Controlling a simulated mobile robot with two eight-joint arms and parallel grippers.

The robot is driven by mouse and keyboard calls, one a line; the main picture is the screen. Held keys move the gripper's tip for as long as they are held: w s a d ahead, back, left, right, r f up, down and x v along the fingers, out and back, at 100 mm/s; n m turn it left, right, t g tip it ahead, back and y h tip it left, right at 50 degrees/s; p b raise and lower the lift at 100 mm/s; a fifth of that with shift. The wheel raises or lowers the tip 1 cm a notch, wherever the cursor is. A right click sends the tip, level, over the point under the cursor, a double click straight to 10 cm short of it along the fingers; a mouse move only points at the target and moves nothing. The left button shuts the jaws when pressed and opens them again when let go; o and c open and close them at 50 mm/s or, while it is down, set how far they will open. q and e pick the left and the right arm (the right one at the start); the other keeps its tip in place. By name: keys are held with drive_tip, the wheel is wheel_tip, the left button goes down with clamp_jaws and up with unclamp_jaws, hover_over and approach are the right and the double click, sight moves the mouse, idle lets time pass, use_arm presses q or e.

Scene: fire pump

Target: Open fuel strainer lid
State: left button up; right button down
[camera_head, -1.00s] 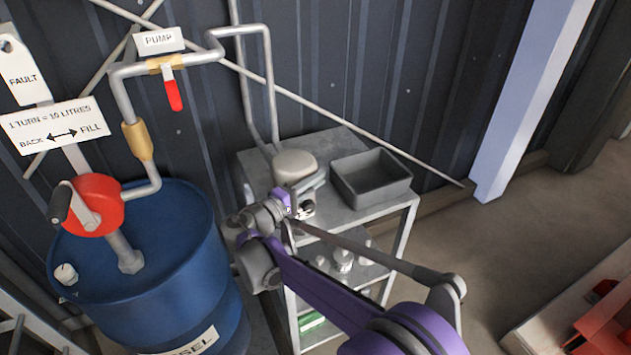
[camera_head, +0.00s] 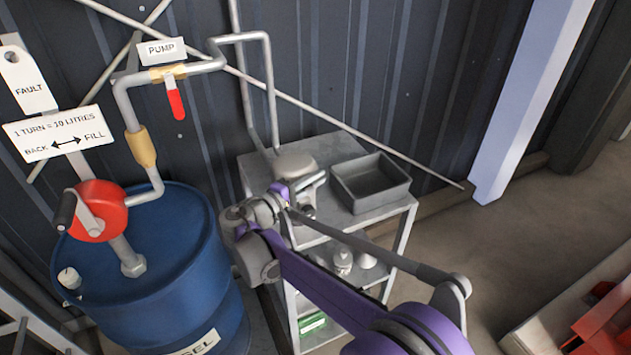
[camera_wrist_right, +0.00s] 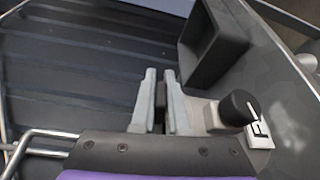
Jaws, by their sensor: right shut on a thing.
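A rounded, light grey lid-like top (camera_head: 295,163), which looks like the fuel strainer's, sits at the back left of the metal stand's top, where a pipe comes down. My right gripper (camera_head: 313,183) is at its front right edge; my wrist hides the part below. In the right wrist view, the two grey fingers (camera_wrist_right: 160,103) are close together with a narrow dark piece between them. I cannot tell what part this piece is. A black round knob (camera_wrist_right: 238,108) on a grey body stands just right of the fingers. My left gripper is not in view.
A dark open tray (camera_head: 371,182) stands right of the gripper on the metal stand (camera_head: 400,207); it also shows in the wrist view (camera_wrist_right: 212,42). A blue drum (camera_head: 150,262) with a red hand pump (camera_head: 97,212) stands at left. Pipes run along the wall behind.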

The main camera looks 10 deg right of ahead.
use_arm(q)
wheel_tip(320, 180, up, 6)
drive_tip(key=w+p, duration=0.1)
drive_tip(key=p, duration=0.3)
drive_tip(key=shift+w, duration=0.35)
use_arm(e)
drive_tip(key=shift+w+a+r+n+g+y, duration=0.2)
drive_tip(key=shift+w+r+n+g, duration=0.2)
drive_tip(key=shift+r+n, duration=0.45)
drive_tip(key=shift+w+a+r+n+g+y, duration=0.1)
drive_tip(key=shift+w+r+n+g+y, duration=0.3)
drive_tip(key=shift+r, duration=0.8)
drive_tip(key=shift+w+a+r+n+g, duration=0.15)
drive_tip(key=shift+w+r+n, duration=0.3)
drive_tip(key=shift+r+n, duration=0.5)
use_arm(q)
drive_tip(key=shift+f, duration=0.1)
use_arm(e)
drive_tip(key=c, duration=0.9)
unclamp_jaws()
drive_tip(key=shift+s, duration=0.1)
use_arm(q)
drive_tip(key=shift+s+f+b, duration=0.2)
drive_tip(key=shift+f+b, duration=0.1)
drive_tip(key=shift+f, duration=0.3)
use_arm(e)
drive_tip(key=v, duration=1)
drive_tip(key=shift+s+a+r, duration=0.1)
drive_tip(key=shift+s+a, duration=0.05)
drive_tip(key=shift+a, duration=0.2)
